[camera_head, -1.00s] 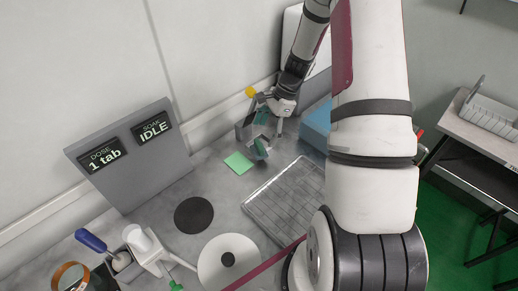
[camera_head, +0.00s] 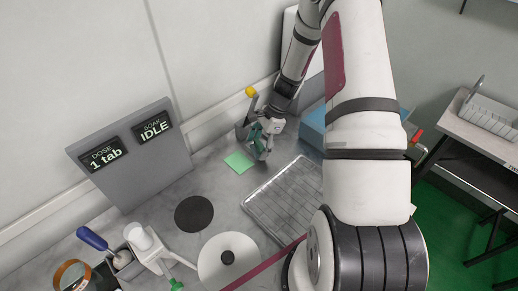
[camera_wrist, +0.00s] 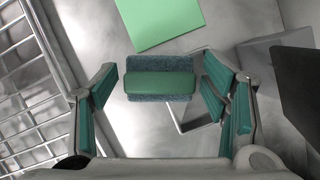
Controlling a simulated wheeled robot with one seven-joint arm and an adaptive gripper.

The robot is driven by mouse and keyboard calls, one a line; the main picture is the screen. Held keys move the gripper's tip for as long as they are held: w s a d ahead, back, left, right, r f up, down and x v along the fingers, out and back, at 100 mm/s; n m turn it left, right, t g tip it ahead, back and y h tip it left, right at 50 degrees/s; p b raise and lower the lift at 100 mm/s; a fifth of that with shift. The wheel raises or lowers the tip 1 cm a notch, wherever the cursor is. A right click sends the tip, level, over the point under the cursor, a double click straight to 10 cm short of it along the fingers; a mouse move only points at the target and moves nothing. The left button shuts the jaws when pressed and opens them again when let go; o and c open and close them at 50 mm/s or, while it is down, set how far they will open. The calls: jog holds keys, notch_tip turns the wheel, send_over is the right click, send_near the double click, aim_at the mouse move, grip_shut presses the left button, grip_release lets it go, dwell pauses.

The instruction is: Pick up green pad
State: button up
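A block with a green top and a blue-grey fibrous underside (camera_wrist: 160,85) sits between my fingers in the wrist view. A flat light-green square (camera_wrist: 160,18) lies on the bench beyond it; it also shows in the head view (camera_head: 239,162). Either could be the green pad; the block is the one between my fingers. My gripper (camera_wrist: 158,88) is open, with its teal-lined fingers to the left and right of the block and a visible gap on each side. In the head view my gripper (camera_head: 260,143) is low over the bench and mostly hides the block.
A wire rack tray (camera_head: 285,200) lies just right of my gripper, and a blue box (camera_head: 313,125) stands behind it. A grey holder with a yellow ball-topped post (camera_head: 251,92) is close by. A grey display panel (camera_head: 135,165) and black disc (camera_head: 194,214) are to the left.

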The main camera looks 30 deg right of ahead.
aim_at(260, 146)
jog(key=c, duration=0.6)
jog(key=shift+r, duration=0.1)
jog(key=shift+c, duration=0.2)
jog(key=shift+r, duration=0.5)
jog(key=shift+s+r, duration=0.25)
jog(key=shift+r, duration=0.35)
jog(key=shift+s+r, duration=0.25)
jog(key=shift+r, duration=0.35)
jog(key=s+a, duration=0.1)
jog(key=s, duration=0.4)
jog(key=s+r, duration=0.1)
jog(key=s, duration=0.4)
jog(key=s+a, duration=0.1)
jog(key=s, duration=0.3)
jog(key=shift+s+a+r+b, duration=0.2)
jog(key=shift+s+a+b, duration=0.1)
jog(key=shift+s+b, duration=0.1)
jog(key=shift+w+a+n, duration=0.2)
jog(key=shift+w+n, duration=0.1)
jog(key=shift+w, duration=0.15)
jog(key=w+a+r+n+g+h, duration=0.2)
jog(key=w+a+n, duration=0.3)
jog(key=w+n, duration=0.3)
jog(key=w+a+r+n+g+h, duration=0.2)
jog(key=w+a+n, duration=0.4)
jog(key=n, duration=0.5)
jog(key=shift+w+a+r+n+g, duration=0.15)
jog(key=shift+w+r+n+g, duration=0.15)
jog(key=shift+w+r+g, duration=0.65)
